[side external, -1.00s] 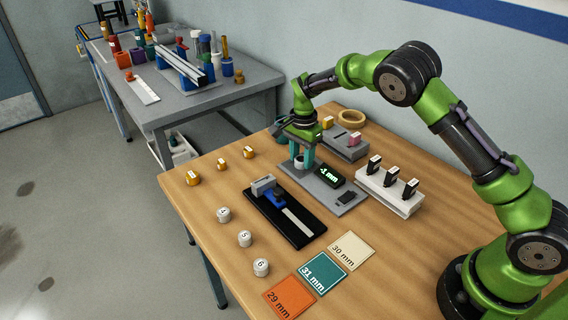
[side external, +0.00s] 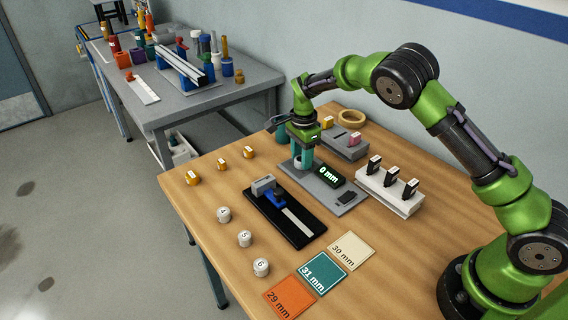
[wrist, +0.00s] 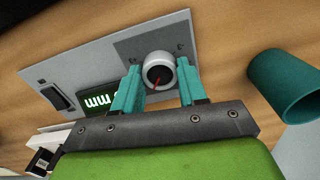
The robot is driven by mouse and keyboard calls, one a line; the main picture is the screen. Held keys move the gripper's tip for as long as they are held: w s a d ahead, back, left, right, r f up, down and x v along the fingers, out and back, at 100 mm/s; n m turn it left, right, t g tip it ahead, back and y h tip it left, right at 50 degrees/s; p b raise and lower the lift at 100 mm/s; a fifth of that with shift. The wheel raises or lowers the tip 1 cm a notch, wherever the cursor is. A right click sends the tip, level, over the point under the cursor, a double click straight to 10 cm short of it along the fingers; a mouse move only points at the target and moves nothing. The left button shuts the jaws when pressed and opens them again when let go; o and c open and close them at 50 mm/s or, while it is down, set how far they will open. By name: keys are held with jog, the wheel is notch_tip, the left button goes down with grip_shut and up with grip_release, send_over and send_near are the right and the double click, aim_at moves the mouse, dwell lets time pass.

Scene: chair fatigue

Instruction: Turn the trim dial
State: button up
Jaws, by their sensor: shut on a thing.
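The trim dial (wrist: 159,71) is a round white knob with a dark face and a red pointer line, set on a darker square of the grey panel (wrist: 75,68). My gripper (wrist: 158,88) has its teal fingers shut on the dial, one on each side, in the wrist view. In the side view my gripper (side external: 302,157) reaches down onto the far left end of the panel and mostly hides the dial. The panel's display (side external: 329,175) reads "0 mm" in the side view.
A black rocker switch (side external: 346,198) sits on the panel's near end. A black slide gauge (side external: 283,220) lies in front, and a white rack (side external: 388,191) with black pieces stands to the right. A teal cup (wrist: 287,85) stands close beside my gripper.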

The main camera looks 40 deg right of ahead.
jog(key=o, duration=1.1)
jog(key=shift+c, duration=0.2)
jog(key=shift+r, duration=0.1)
notch_tip(320, 180, up, 17)
